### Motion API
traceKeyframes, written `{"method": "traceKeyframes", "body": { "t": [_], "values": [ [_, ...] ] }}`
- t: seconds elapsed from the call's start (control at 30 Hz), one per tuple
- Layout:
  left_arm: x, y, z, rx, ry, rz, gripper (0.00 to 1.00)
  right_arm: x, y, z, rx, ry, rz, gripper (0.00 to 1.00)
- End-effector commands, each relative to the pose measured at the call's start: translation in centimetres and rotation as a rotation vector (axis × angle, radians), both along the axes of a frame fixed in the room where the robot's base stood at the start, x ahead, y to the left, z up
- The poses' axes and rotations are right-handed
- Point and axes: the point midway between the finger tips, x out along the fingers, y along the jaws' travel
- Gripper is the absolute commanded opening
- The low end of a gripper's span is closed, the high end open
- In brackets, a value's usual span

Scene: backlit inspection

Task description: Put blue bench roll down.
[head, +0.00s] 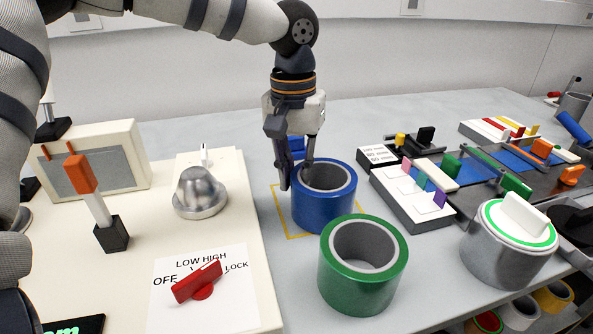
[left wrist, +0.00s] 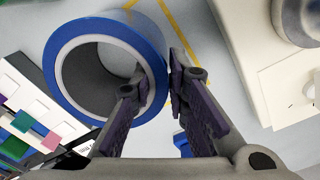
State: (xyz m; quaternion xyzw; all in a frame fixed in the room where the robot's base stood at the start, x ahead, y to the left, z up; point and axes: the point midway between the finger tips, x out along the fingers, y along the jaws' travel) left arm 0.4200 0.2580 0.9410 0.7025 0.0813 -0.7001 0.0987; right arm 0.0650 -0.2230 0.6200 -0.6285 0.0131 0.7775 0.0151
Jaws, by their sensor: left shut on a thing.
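The blue bench roll (head: 322,210) is upright, its hole facing up, over a yellow outline (head: 279,213) on the grey bench (head: 237,135). I cannot tell whether its base touches the bench. The roll hides part of the outline. My right gripper is not in view.
A green roll (head: 336,285) stands close in front of the blue one. A cream panel with a red knob (head: 198,283) and silver dome (head: 200,192) lies left. A white block with coloured tabs (head: 412,203) and a silver tin (head: 505,255) are right.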

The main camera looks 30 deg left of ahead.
Motion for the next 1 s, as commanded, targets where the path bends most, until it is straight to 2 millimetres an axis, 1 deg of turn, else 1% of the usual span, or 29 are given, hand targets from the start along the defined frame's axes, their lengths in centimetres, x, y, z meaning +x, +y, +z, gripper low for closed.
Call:
{"method": "traceKeyframes", "body": {
  "t": [0.07, 0.2, 0.23, 0.3, 0.57, 0.63, 0.67, 0.77, 0.9, 1.0],
  "values": [
    [0.0, 0.0, 0.2, -0.001, -0.003, 0.000, 0.00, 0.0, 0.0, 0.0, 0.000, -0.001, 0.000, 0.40],
    [0.0, 0.0, -0.2, 0.000, -0.002, -0.001, 0.00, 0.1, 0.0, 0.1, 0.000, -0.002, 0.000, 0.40],
    [0.0, 0.0, -0.3, 0.001, -0.001, -0.001, 0.22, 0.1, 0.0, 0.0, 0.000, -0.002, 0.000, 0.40],
    [0.0, 0.0, -0.2, 0.001, -0.001, -0.001, 0.35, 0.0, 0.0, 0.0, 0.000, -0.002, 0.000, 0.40],
    [0.0, 0.0, -0.2, 0.001, 0.000, 0.000, 0.35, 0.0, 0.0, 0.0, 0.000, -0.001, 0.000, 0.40],
    [0.0, 0.0, 0.2, 0.000, -0.001, 0.001, 0.35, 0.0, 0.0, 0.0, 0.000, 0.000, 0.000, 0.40],
    [0.0, 0.0, 0.6, 0.000, -0.002, 0.001, 0.35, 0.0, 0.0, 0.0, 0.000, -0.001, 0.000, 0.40],
    [0.1, 0.0, 2.9, -0.002, -0.006, 0.002, 0.35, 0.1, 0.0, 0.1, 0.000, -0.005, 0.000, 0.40],
    [0.0, 0.1, 6.8, -0.002, -0.004, 0.001, 0.35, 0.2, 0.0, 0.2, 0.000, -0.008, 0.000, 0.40],
    [0.0, 0.2, 9.2, -0.002, -0.001, 0.002, 0.35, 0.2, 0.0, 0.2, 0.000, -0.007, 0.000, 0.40]
  ]
}}
